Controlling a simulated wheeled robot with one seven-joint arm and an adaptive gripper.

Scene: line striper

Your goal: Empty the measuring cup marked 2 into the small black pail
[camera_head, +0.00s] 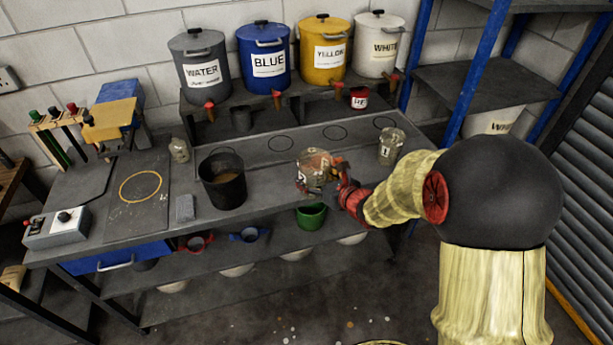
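A clear measuring cup (314,165) is at the middle of the bench, with a small white mark on its side that I cannot read clearly. My gripper (318,184) reaches it from the right. Its red fingers are around the cup and appear closed on it. I cannot tell whether the cup is lifted; it looks about upright. A black pail (222,189) with a wire handle and brownish contents stands on the bench, left of the cup and apart from it. A second clear measuring cup (391,147), with a white label, stands to the right.
Tanks for water (200,66), blue (264,62), yellow (324,50) and white (379,45) stand on a rear shelf. A dark cup (241,119) and a red-labelled can (359,98) sit below. A glass jar (179,149) and grey block (185,207) are left of the pail.

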